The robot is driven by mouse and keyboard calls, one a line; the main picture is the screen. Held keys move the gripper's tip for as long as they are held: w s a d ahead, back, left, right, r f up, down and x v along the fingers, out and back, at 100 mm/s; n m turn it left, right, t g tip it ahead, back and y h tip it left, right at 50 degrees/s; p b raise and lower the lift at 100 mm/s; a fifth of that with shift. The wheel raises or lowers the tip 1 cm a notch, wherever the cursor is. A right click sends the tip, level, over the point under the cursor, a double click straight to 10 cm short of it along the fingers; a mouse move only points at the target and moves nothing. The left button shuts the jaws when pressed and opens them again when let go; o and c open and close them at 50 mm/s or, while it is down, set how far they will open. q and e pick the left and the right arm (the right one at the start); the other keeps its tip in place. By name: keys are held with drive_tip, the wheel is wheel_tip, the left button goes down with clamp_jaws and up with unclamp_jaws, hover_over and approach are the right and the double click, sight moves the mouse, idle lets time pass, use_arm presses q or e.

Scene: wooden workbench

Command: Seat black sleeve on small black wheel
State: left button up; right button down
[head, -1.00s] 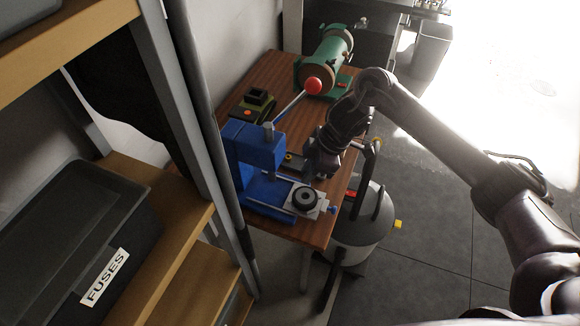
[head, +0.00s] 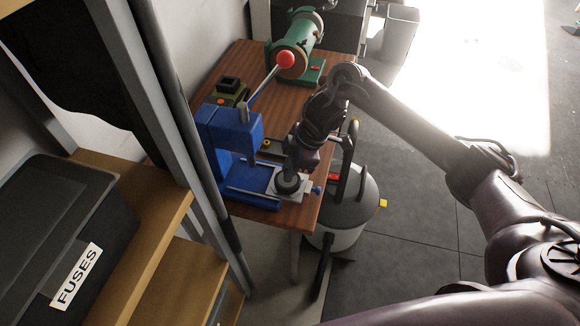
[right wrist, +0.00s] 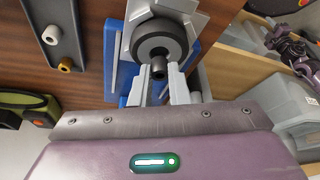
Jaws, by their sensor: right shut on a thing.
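The small black wheel (head: 287,187) sits on the grey plate of the blue press at the bench's near end. In the right wrist view the wheel (right wrist: 160,33) is a dark disc with a lighter grey hub. My right gripper (head: 292,171) is at the wheel, pointing down and partly covering it. In the right wrist view my right gripper (right wrist: 160,82) is shut on the small black sleeve (right wrist: 158,69). The sleeve appears in front of the wheel's near edge there; I cannot tell whether they touch.
The blue press (head: 233,130) stands close on the left of the wheel. A dark tray (right wrist: 56,40) with a white and a brass piece lies nearby. A green machine (head: 300,45) is at the back. A shelf upright (head: 165,110) and a FUSES bin (head: 60,220) are left.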

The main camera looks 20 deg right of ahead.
drive_tip(key=shift+r, duration=0.1)
idle(0.3)
drive_tip(key=shift+p, duration=0.75)
idle(0.7)
drive_tip(key=shift+f, duration=0.25)
drive_tip(key=shift+f+b, duration=0.4)
drive_tip(key=shift+f, duration=0.25)
drive_tip(key=c, duration=1.3)
unclamp_jaws()
drive_tip(key=shift+s, duration=0.15)
